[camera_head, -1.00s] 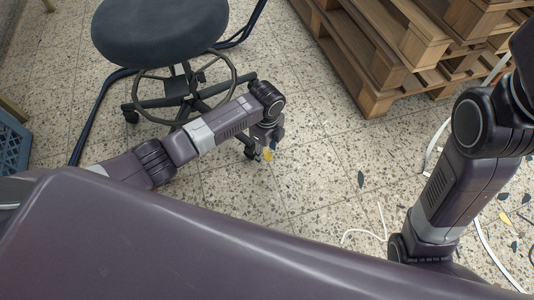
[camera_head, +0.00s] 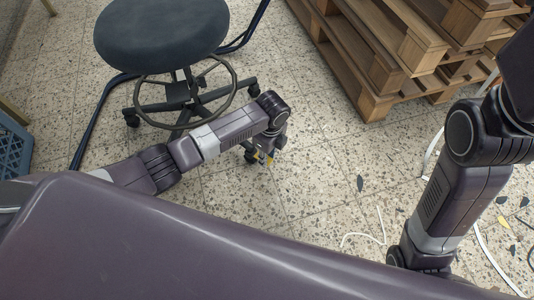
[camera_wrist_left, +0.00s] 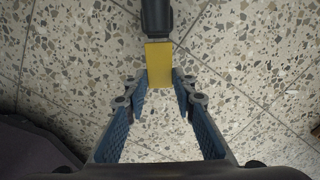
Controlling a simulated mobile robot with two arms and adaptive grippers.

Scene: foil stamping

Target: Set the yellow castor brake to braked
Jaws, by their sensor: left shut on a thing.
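The yellow castor brake (camera_wrist_left: 159,62) is a flat yellow tab at the end of a dark stool leg and castor. In the left wrist view its near end lies between the two blue fingertips of my left gripper (camera_wrist_left: 160,86), which is shut on it. In the head view my left gripper (camera_head: 264,158) is small and low beside the castor at the stool's near side, with a bit of yellow showing. The wrist hides part of the castor. My right arm shows at the right, but its gripper is out of view.
The dark stool (camera_head: 160,36) with a foot ring stands at the upper left. Wooden pallets (camera_head: 385,50) are stacked at the upper right. A blue crate (camera_head: 13,148) is at the left edge. Pale strips (camera_head: 363,238) and scraps lie on the open speckled floor.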

